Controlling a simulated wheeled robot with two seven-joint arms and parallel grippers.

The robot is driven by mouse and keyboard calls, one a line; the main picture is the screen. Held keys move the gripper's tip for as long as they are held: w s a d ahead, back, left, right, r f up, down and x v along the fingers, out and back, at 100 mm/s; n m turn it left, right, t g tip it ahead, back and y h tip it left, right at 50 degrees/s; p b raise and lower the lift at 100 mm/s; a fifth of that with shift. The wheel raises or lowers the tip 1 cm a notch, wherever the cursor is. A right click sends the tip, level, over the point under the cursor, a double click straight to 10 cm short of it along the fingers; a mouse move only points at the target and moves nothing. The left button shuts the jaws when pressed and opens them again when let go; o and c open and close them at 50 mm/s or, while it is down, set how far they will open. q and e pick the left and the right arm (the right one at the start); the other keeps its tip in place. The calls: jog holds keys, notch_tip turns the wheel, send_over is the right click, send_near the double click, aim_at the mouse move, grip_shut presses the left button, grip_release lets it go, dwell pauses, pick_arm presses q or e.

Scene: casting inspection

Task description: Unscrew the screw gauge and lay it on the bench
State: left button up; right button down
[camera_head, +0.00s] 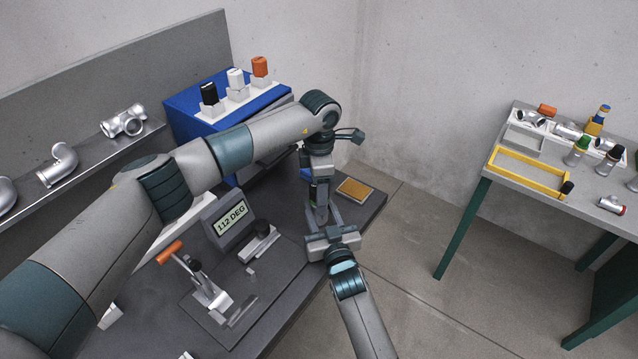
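My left gripper (321,190) points down above the right end of the bench (290,318), with its arm arching across the view. My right gripper (323,214) comes up from below and meets it there. Its two fingers stand apart on either side of a small grey part directly below the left gripper. I cannot tell whether this part is a casting, the screw gauge or a fingertip, or whether either gripper grips it. Three handled pieces, black (209,93), white (236,78) and orange (260,67), stand upright on a blue block; I cannot tell whether one is the screw gauge.
A display reading 112 DEG (231,218), an orange-handled clamp (207,290) and a small grey fixture (260,240) stand on the bench. A tan pad (355,190) lies at its far right. Pipe castings (58,165) line the left shelf. A second table (510,177) holds a yellow frame.

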pick_arm(q)
jog(key=shift+f, duration=0.4)
